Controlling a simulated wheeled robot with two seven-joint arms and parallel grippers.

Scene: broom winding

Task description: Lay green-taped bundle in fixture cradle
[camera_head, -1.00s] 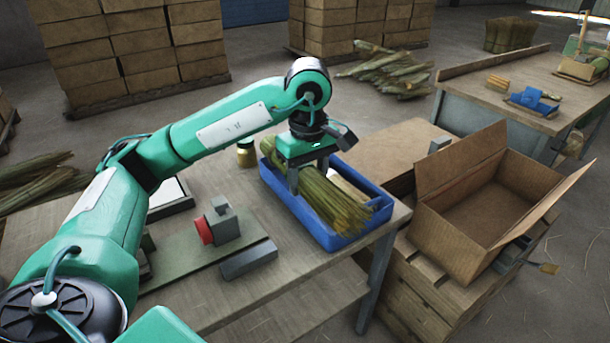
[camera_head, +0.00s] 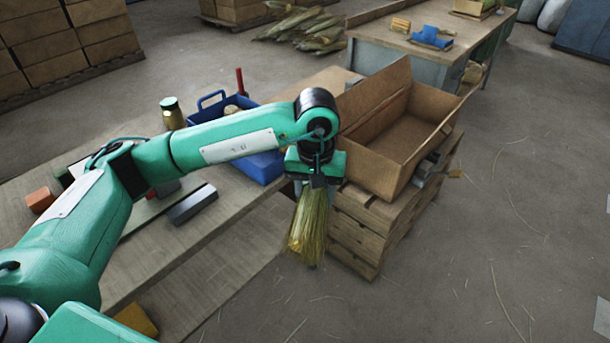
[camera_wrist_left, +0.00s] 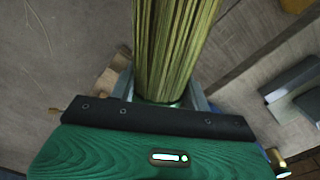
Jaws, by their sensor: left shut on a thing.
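My left gripper (camera_head: 313,186) is shut on a bundle of yellow-green straw (camera_head: 308,228), which hangs steeply with its loose ends down, past the near table's right edge. In the left wrist view the bundle (camera_wrist_left: 175,45) sits between the fingers; a small bit of green shows at their grip, perhaps the tape. A blue fixture (camera_head: 432,38) stands on the far table; I cannot tell whether it is the cradle. My right gripper is not in view.
A blue tray (camera_head: 262,168) stands on the near table (camera_head: 235,205), partly behind my arm. An open cardboard box (camera_head: 375,150) on a wooden pallet stack (camera_head: 362,232) stands close to the bundle's right. The floor to the right is mostly clear.

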